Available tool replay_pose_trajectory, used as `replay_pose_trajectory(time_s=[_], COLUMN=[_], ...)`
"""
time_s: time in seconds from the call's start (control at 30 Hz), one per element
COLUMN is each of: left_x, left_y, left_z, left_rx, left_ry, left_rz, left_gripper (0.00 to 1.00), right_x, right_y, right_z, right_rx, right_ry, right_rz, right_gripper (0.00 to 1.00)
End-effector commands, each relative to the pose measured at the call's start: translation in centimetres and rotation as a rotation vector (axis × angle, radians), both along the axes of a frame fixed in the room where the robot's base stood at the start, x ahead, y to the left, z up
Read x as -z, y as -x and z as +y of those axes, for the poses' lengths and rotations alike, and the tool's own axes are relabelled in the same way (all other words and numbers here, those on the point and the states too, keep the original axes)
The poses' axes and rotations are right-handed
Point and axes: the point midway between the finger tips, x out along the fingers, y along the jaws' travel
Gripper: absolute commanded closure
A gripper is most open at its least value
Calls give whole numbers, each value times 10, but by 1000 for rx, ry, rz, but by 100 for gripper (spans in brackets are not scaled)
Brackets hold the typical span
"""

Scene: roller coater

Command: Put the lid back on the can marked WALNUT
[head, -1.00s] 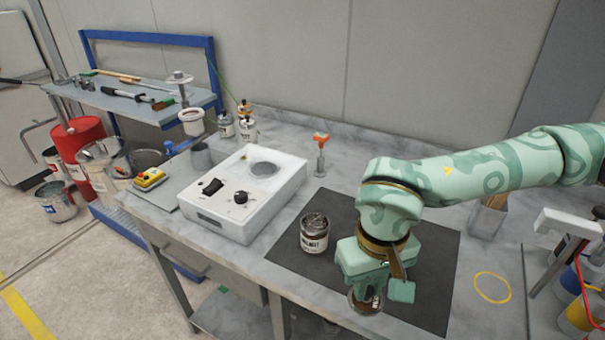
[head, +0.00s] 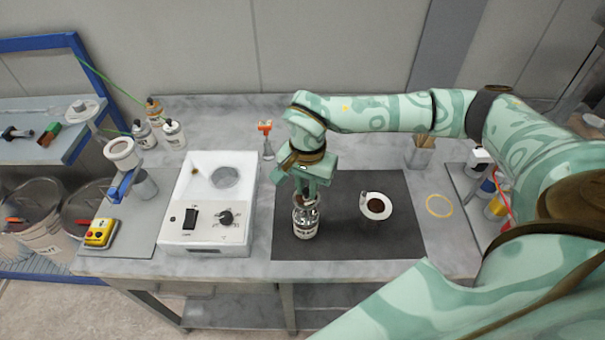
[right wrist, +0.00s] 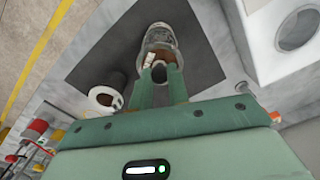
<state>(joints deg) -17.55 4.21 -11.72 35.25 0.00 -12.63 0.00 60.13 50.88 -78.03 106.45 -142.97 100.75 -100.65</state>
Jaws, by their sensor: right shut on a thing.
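The can marked WALNUT (head: 305,224) stands upright on the dark mat, its pale label facing the front. It also shows in the right wrist view (right wrist: 158,40), beyond the fingertips. My right gripper (head: 304,195) points down right over the can's top, and its fingers show in the right wrist view (right wrist: 160,85). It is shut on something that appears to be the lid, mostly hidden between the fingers. I cannot tell whether this touches the can's rim. My left gripper is not in view.
The white machine (head: 208,205) stands close on the left. Bottles stand behind it, and an orange-topped tool (head: 266,140) stands behind the mat. A yellow ring marks the bench at right.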

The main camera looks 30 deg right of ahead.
Motion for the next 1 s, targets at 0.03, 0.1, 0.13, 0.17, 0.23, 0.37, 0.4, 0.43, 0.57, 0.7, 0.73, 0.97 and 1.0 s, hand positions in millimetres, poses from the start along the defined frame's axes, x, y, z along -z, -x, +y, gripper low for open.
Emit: replay_pose_trajectory(time_s=[0.03, 0.1, 0.13, 0.17, 0.23, 0.37, 0.4, 0.43, 0.57, 0.7, 0.73, 0.97, 1.0], left_x=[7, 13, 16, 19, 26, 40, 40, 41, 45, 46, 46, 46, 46], left_y=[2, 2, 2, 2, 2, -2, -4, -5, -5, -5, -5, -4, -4], left_z=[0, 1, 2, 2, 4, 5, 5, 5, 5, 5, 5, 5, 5], left_rx=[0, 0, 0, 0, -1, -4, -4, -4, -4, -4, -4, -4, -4], left_ry=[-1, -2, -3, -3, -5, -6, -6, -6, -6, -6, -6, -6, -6], left_rz=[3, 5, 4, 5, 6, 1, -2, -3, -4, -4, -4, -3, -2], left_gripper=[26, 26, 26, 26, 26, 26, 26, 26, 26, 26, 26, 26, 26], right_x=[7, 14, 17, 20, 28, 43, 45, 48, 56, 59, 59, 58, 58], right_y=[0, 0, 0, 0, 1, 1, 1, 1, 0, 0, 0, 0, 0], right_z=[0, 0, 0, 0, 0, 1, 1, 0, 1, 1, 1, 1, 1], right_rx=[-1, -2, -3, -3, -4, -5, -5, -5, -5, -5, -5, -5, -5], right_ry=[0, 0, 0, 0, 0, -1, 0, 0, 1, 0, 0, 0, 0], right_rz=[1, 1, 1, 2, 2, 3, 2, 2, 1, 0, 0, 0, 0], right_gripper=[100, 100, 100, 100, 100, 100, 100, 100, 100, 100, 100, 100, 100])
